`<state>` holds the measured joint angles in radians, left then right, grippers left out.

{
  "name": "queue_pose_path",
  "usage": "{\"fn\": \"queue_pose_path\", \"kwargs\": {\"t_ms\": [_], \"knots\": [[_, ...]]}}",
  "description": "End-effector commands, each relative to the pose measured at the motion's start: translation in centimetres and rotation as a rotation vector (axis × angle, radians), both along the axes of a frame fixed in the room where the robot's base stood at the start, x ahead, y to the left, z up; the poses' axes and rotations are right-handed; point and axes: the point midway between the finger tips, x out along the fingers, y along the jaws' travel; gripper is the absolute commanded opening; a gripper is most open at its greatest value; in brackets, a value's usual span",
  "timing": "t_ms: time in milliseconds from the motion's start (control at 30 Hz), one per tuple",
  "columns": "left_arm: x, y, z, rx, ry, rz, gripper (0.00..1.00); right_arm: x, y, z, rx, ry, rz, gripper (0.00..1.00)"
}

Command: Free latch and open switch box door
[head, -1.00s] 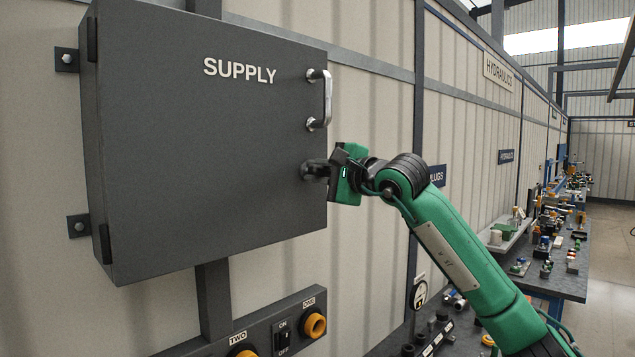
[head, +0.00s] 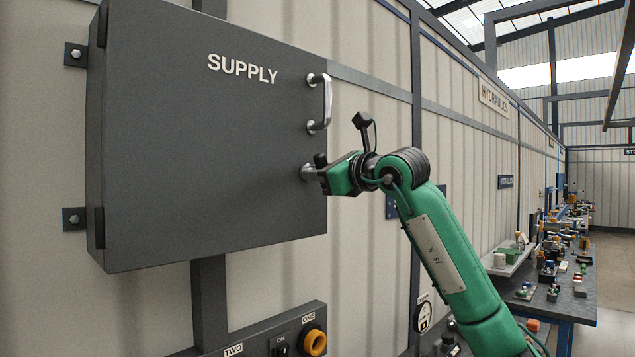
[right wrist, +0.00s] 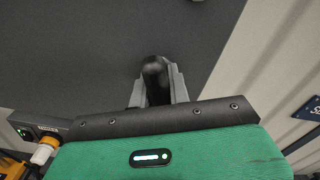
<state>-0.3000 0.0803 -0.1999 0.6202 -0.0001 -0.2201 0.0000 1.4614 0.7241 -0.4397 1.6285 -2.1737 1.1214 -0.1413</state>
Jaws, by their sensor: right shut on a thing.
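The dark grey switch box door (head: 200,150), lettered SUPPLY, is shut flat on its box. A chrome bar handle (head: 320,104) stands upright near its right edge. Below the handle is the latch (head: 307,172), a metal base with a dark knob. My right gripper (head: 320,171) is at the latch and shut on it; its fingers partly hide it. In the right wrist view the dark knob of the latch (right wrist: 155,78) sits between the fingers, against the door's grey face. My left gripper is not in view.
Two hinges are at the box's left side. Below the box is a panel (head: 270,338) with orange sockets and a switch. Benches with many fittings (head: 545,285) run back on the right. The space before the door looks clear.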

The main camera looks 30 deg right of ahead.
Motion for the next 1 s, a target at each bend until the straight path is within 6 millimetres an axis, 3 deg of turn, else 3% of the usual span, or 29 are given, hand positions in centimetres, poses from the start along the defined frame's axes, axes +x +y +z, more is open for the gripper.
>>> {"fn": "queue_pose_path", "kwargs": {"t_ms": [500,1000], "knots": [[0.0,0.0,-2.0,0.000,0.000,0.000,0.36,0.0,0.0,-0.2,0.324,0.115,0.001,0.00],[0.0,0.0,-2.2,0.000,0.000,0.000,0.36,0.0,0.0,0.0,0.390,0.137,0.000,0.00]]}}
